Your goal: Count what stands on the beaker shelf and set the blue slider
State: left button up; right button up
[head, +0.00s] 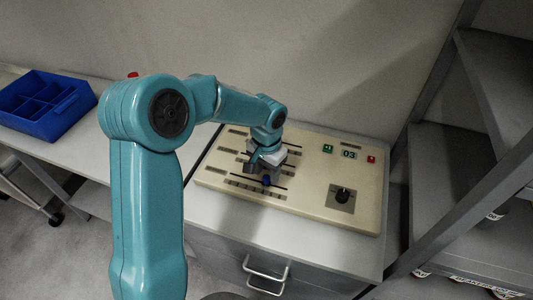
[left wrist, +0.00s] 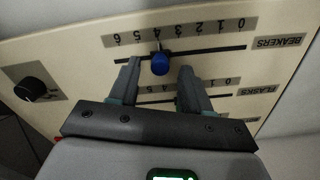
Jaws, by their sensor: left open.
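The blue slider knob (head: 266,180) sits on the front slot of the cream control panel (head: 312,185). In the left wrist view the knob (left wrist: 160,64) is on the slot labelled BEAKERS, close to the 4 mark. My left gripper (head: 262,164) is over the panel, pointing down. In the left wrist view its open fingers (left wrist: 157,88) are spread to either side of the knob, with gaps between. My right gripper is not in view.
A grey shelf rack (head: 440,175) stands at right. A blue divided tray (head: 45,105) is at far left.

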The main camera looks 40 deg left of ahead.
aim_at(266, 176)
pick_arm(q)
notch_tip(266, 176, up, 15)
jog(key=shift+r, duration=0.15)
dwell(0.5)
